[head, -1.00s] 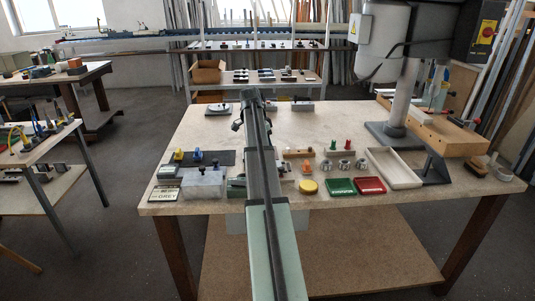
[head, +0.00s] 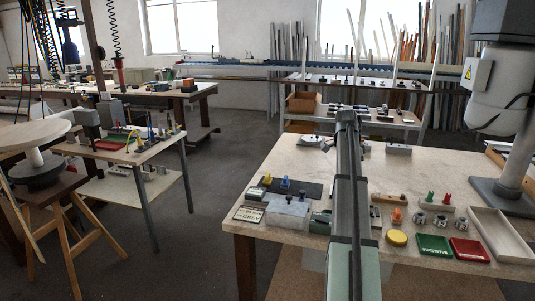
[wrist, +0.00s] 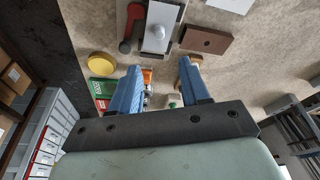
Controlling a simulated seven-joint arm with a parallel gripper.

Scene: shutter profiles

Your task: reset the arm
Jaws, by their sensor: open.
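My gripper shows in the wrist view (wrist: 161,68) with its two blue fingers apart and nothing held between them. In the wrist view it is above the table, near a grey-white plate with a round white knob (wrist: 160,30) and a brown block (wrist: 206,40). In the head view my arm stretches away over the workbench (head: 283,165). The fingers cannot be made out there.
A yellow disc (head: 397,238), a green tray (head: 434,245), a red tray (head: 469,250) and a white tray (head: 502,235) lie right of my arm. A machine column (head: 520,155) stands at the right.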

